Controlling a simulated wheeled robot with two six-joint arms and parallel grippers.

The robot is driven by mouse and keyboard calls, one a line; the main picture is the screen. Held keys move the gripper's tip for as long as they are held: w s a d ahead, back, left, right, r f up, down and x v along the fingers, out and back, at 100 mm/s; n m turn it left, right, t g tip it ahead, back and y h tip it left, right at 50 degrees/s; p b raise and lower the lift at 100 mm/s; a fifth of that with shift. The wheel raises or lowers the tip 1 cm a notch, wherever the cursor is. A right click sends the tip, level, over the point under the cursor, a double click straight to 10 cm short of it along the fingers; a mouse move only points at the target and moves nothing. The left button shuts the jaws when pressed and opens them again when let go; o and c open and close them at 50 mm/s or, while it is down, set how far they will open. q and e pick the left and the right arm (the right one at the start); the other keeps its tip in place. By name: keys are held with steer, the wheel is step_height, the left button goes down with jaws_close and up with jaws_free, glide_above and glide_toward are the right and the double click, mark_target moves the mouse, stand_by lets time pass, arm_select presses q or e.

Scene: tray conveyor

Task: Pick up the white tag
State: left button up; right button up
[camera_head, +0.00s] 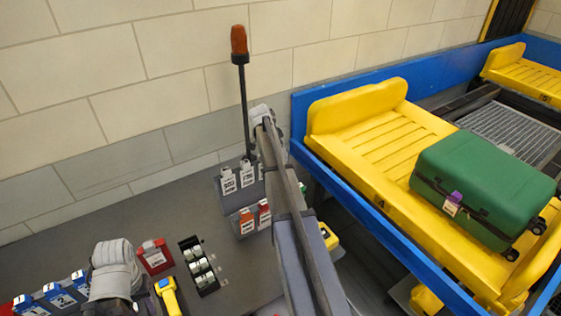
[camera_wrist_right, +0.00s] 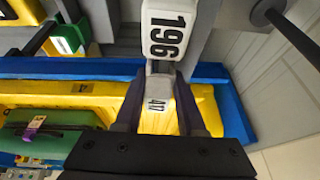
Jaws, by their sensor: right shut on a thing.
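My right gripper (camera_wrist_right: 159,72) is shut on this tag. In the head view my right arm reaches up the middle, its far end near the black pole; the tag is hard to make out there. Two more white tags (camera_head: 237,178) hang on the grey rack (camera_head: 226,204), above orange tags (camera_head: 255,218). My left gripper is not clearly in view.
A blue-edged conveyor (camera_head: 372,232) carries a yellow tray (camera_head: 345,150) with a green suitcase (camera_head: 483,188) on the right. A black pole with an orange top (camera_head: 239,45) stands behind the rack. Red tag (camera_head: 155,256), yellow scanner (camera_head: 169,296) and grey bundle (camera_head: 116,268) are at lower left.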

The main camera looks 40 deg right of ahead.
jaws_close()
steer(key=shift+r, duration=0.15)
step_height(320, 180, up, 3)
steer(key=p, duration=0.3)
steer(key=shift+f, duration=0.2)
steer(key=r+p, duration=0.5)
steer(key=shift+s, duration=0.25)
steer(key=s+a+b, duration=0.1)
steer(key=s, duration=1.3)
steer(key=shift+a+f, duration=0.3)
steer(key=shift+f, duration=0.15)
steer(key=shift+r, duration=0.1)
